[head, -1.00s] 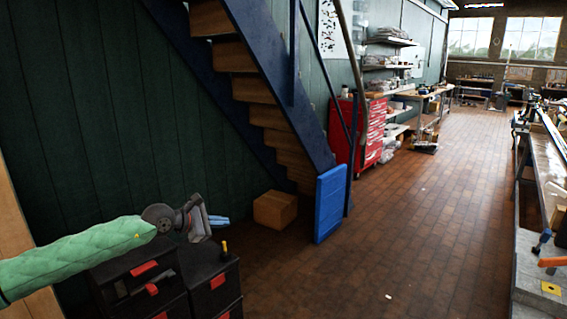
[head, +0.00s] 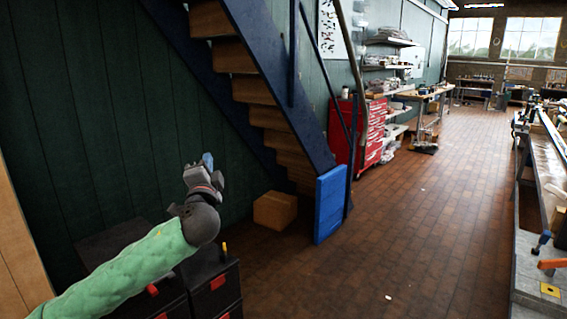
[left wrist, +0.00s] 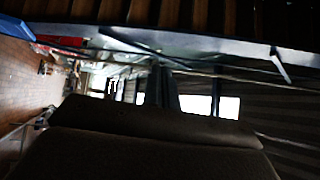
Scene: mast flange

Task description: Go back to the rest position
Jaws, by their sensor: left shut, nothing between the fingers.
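My left gripper (head: 207,160) is shut and empty in the head view. It points upward at the end of my green-sleeved left arm, in front of the dark green wall and left of the staircase. Its blue fingertips are close together. In the left wrist view a dark, blurred shape fills the lower middle, and the room appears turned on its side. My right gripper is not in view.
Black drawer boxes (head: 214,285) with red handles stand below my left arm. A cardboard box (head: 275,210) and a blue panel (head: 329,205) are by the stairs (head: 262,90). A workbench (head: 530,220) runs along the right.

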